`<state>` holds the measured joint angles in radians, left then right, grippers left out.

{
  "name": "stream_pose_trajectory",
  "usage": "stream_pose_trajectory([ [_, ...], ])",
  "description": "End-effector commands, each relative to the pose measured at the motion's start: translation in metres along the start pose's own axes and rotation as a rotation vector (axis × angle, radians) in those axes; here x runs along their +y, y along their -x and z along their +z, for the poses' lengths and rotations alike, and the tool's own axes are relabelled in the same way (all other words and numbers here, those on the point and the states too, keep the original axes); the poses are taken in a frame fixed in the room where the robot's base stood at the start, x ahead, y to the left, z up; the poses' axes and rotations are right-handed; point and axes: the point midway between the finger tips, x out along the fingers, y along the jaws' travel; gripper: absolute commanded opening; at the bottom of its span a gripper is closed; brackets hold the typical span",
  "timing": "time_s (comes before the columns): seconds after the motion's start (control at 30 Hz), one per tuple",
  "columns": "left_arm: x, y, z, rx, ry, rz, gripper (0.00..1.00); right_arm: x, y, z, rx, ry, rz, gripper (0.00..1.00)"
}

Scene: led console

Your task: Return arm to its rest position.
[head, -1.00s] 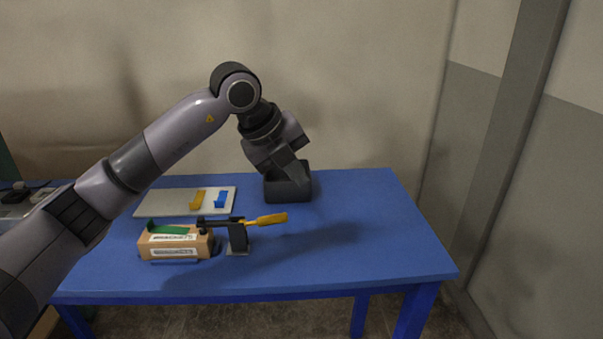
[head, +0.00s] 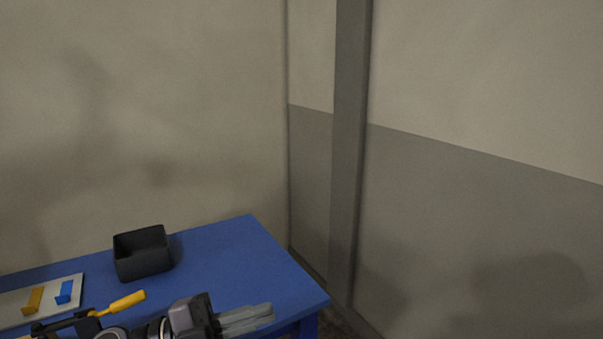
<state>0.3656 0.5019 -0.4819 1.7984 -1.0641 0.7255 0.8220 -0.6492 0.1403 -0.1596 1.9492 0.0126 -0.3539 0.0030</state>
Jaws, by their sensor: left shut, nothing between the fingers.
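My left gripper (head: 266,314) shows at the bottom of the head view, low over the front right part of the blue table (head: 232,255). Its pale fingers point right and are shut with nothing between them. Only the gripper and a bit of the wrist show; the rest of the left arm is below the frame. My right gripper is not in view.
A black open bin (head: 143,262) stands at the back of the table. A yellow handle (head: 124,302) sticks up left of my gripper. A grey board (head: 12,306) with a yellow piece (head: 33,299) and a blue piece (head: 64,291) is at left. The table's right side is bare.

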Motion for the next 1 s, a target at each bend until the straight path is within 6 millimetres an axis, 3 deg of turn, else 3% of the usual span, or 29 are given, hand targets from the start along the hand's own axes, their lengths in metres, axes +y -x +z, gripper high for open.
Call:
stream_pose_trajectory([
  [0.17, 0.016, 0.024, 0.021, -0.131, 0.215, -0.329, 0.00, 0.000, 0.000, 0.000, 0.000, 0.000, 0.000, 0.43],
  [0.27, 0.035, 0.048, 0.040, -0.263, 0.341, -0.476, 0.00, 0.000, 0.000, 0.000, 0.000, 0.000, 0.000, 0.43],
  [0.37, 0.067, 0.078, 0.061, -0.425, 0.479, -0.589, 0.00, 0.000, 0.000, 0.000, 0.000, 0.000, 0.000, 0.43],
  [0.5, 0.131, 0.126, 0.080, -0.687, 0.686, -0.681, 0.00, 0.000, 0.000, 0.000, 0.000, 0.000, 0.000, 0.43],
  [0.7, 0.237, 0.185, 0.073, -1.028, 0.972, -0.681, 0.00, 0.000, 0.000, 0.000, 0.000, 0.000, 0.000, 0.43],
  [0.8, 0.274, 0.203, 0.061, -1.133, 1.072, -0.653, 0.00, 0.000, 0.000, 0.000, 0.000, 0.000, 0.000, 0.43],
  [0.9, 0.295, 0.212, 0.052, -1.190, 1.132, -0.632, 0.00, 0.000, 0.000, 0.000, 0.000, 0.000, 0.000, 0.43],
  [1.0, 0.303, 0.216, 0.048, -1.212, 1.155, -0.621, 0.00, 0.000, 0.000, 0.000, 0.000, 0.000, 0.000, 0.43],
])
